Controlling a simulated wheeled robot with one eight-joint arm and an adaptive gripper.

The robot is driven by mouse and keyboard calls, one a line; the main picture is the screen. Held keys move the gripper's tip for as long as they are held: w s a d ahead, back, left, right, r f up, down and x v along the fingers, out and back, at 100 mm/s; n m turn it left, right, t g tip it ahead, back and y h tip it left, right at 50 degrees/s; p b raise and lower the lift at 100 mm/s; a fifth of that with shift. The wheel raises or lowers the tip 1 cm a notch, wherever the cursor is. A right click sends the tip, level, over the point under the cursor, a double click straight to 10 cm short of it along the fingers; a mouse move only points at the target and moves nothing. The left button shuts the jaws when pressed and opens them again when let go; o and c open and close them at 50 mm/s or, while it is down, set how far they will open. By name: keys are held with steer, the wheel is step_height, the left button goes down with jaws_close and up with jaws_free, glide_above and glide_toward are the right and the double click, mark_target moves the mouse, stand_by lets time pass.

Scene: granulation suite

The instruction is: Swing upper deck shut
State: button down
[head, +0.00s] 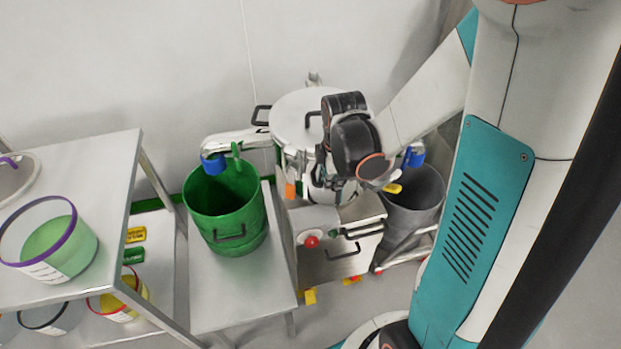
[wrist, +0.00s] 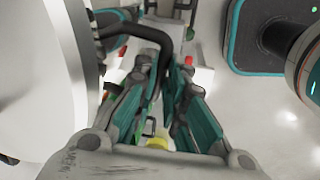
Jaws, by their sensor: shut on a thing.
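The upper deck (head: 293,108) is the round, pale metal top of the machine in the middle of the head view, with black handles. Its large curved side (wrist: 45,80) fills the left of the wrist view. My gripper (head: 345,188) is at the deck's front right, and its fingers are partly hidden by the wrist in the head view. In the wrist view my gripper (wrist: 163,85) is shut on a black bar handle (wrist: 148,34), which curves out from the deck's side and passes between the fingers. I cannot tell how far the deck stands from its closed position.
A green bin (head: 228,205) stands left of the machine on a steel bench (head: 240,300), under a blue-ended spout (head: 213,163). A grey bin (head: 413,200) stands at the right. The cabinet (head: 335,260) has a red button (head: 311,241). A steel table (head: 90,180) with tubs is far left.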

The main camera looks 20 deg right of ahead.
steer(key=s+d+n, duration=0.1)
steer(key=d+n, duration=0.1)
steer(key=d, duration=0.4)
steer(key=shift+s+d, duration=0.25)
steer(key=c, duration=1.7)
jaws_free()
steer(key=shift+d, duration=0.2)
steer(key=shift+o, duration=0.2)
steer(key=shift+r, duration=0.15)
step_height(320, 180, up, 7)
steer(key=s, duration=0.1)
steer(key=shift+s+a, duration=0.15)
steer(key=shift+a, duration=0.05)
